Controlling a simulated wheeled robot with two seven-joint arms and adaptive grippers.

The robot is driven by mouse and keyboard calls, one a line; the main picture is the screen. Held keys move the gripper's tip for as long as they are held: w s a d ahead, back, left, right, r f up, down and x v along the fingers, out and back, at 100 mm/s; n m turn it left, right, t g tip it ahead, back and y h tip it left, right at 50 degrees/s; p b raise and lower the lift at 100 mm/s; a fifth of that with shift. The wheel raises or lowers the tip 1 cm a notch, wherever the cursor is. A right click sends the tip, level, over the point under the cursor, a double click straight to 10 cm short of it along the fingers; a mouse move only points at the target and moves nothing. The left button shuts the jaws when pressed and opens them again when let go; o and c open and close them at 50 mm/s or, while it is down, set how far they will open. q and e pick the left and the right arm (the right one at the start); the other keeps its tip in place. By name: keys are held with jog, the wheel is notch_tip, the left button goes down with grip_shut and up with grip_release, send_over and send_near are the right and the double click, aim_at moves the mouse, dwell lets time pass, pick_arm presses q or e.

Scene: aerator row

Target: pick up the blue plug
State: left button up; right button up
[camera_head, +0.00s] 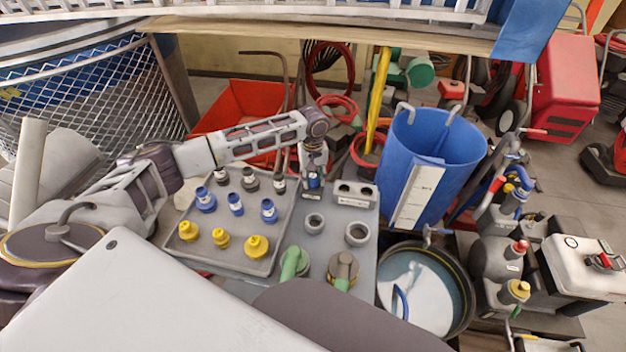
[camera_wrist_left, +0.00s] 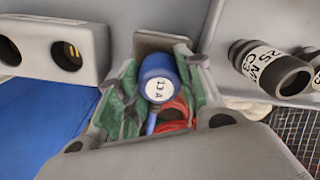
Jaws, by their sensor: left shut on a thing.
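My left gripper (camera_head: 314,178) points down near the back right of the grey plug tray (camera_head: 283,225). It is shut on a blue plug (camera_head: 314,183). In the left wrist view the blue plug (camera_wrist_left: 157,78) sits between the green finger pads of the gripper (camera_wrist_left: 155,100), with a white end label that seems to read 13 A. Three other blue plugs (camera_head: 235,204) stand in a row on the tray. Whether the held plug is clear of the surface below I cannot tell. My right gripper is not in view.
Yellow plugs (camera_head: 221,238) and dark plugs (camera_head: 250,180) stand on the tray. A grey two-hole block (camera_head: 354,194) and grey ring sockets (camera_head: 357,234) are to the right. A tall blue bin (camera_head: 452,160) and a round tub (camera_head: 462,322) stand further right.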

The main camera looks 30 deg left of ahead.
aim_at(313, 175)
pick_arm(q)
notch_tip(313, 175, up, 8)
jog(key=shift+p, duration=0.3)
jog(key=shift+r, duration=0.6)
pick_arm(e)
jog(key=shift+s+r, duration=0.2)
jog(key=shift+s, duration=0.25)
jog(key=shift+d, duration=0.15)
